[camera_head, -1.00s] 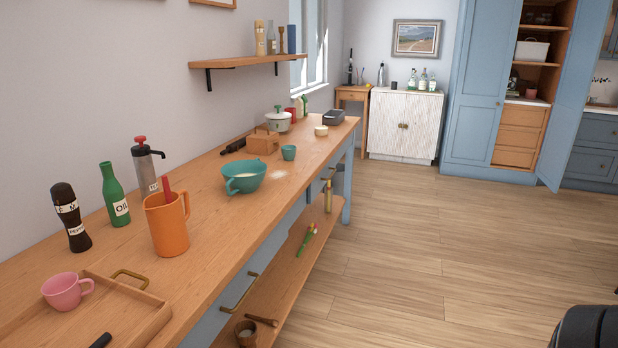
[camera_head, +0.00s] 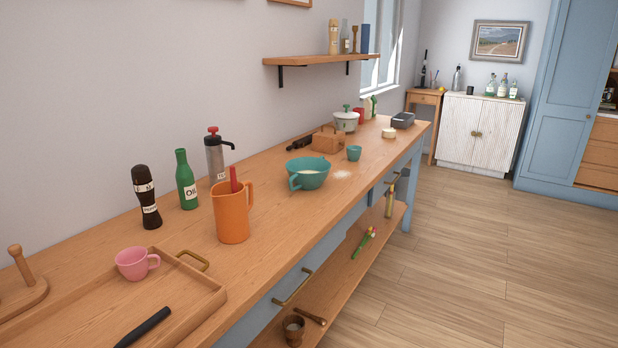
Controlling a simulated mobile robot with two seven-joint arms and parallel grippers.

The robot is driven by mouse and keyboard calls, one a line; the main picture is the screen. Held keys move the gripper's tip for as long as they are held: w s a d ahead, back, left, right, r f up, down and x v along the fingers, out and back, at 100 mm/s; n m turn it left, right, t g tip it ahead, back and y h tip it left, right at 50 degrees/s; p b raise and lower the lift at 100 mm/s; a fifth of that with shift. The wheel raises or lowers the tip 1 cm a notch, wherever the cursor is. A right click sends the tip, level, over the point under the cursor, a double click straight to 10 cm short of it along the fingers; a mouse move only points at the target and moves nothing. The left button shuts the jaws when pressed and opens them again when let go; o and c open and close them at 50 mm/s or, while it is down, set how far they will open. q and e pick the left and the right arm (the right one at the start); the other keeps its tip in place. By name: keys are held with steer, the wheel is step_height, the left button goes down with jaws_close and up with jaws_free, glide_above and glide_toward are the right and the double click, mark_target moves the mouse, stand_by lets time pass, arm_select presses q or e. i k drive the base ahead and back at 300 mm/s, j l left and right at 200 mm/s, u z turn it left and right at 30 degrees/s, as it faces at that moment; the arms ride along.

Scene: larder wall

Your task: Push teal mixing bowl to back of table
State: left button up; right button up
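The teal mixing bowl (camera_head: 309,174) stands upright on the long wooden table (camera_head: 285,222), around the middle of its length and close to its front edge. Its handle points toward the front left, and something pale shows inside it. A small teal cup (camera_head: 354,153) stands just beyond it to the right. A pale powdery patch (camera_head: 342,174) lies on the table to the right of the bowl. Neither of my grippers shows in the head view.
An orange jug (camera_head: 232,215), green oil bottle (camera_head: 186,180), dark pepper mill (camera_head: 146,197) and metal pump flask (camera_head: 216,155) stand left of the bowl. A tray (camera_head: 205,295) holds a pink cup (camera_head: 134,263).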

mark_target(308, 175)
steer(key=i+l+u, duration=0.1)
steer(key=i+l, duration=0.15)
steer(key=i+l+u, duration=0.1)
steer(key=l, duration=0.25)
steer(key=i+l, duration=0.35)
steer(key=i+l+u, duration=0.15)
steer(key=l, duration=0.2)
steer(key=i+l+u, duration=0.1)
steer(key=i+l, duration=0.15)
steer(key=i+l+u, duration=0.1)
steer(key=l, duration=0.35)
steer(key=i+l+u, duration=0.1)
steer(key=i+l, duration=0.15)
steer(key=l, duration=0.15)
